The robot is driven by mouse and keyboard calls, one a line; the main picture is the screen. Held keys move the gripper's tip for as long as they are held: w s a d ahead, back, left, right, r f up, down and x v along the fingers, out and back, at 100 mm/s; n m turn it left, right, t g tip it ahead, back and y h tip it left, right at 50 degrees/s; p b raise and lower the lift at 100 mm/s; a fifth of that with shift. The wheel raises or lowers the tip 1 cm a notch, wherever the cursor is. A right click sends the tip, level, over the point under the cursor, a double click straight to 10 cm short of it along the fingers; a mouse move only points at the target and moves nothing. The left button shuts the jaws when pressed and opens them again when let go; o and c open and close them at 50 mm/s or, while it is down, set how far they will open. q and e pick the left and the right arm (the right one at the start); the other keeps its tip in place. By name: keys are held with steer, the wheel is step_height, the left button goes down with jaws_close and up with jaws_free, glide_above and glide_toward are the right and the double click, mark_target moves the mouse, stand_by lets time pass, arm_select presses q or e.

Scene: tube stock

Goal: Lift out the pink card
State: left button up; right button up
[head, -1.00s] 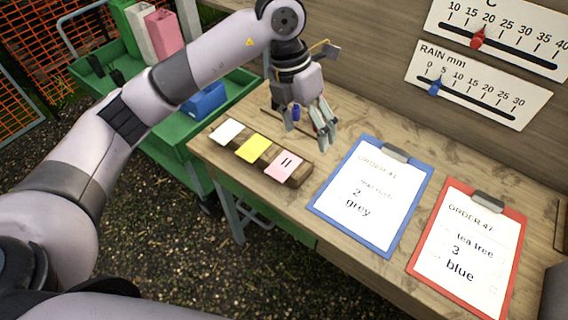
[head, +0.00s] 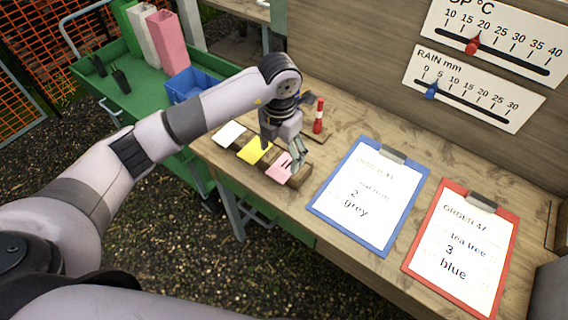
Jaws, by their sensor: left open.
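The pink card (head: 281,168) with dark marks stands at the right end of a wooden card holder (head: 298,181) on the bench. A yellow card (head: 252,151) and a white card (head: 229,133) stand in the same holder to its left. My left gripper (head: 296,165) is open, with its fingers pointing down at the pink card's right upper side. Its fingers hide part of the card's edge. I cannot tell whether they touch it. My right gripper is not in view.
A red and white marker (head: 318,116) stands behind the gripper. A blue clipboard (head: 318,208) and a red clipboard (head: 412,262) lie to the right. A green cart (head: 150,110) with a blue bin (head: 182,88) and a pink box (head: 168,42) is at the left.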

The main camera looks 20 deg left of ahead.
mark_target(281, 170)
arm_select(q)
steer(key=shift+f+p, duration=0.3)
steer(key=shift+f, duration=0.05)
step_height(281, 170, down, 4)
steer(key=shift+w+f+p, duration=0.15)
steer(key=shift+p, duration=0.8)
steer(key=shift+f, duration=0.15)
steer(key=shift+f+b, duration=0.25)
steer(key=shift+b, duration=0.15)
steer(key=shift+c, duration=0.3)
steer(key=c, duration=0.8)
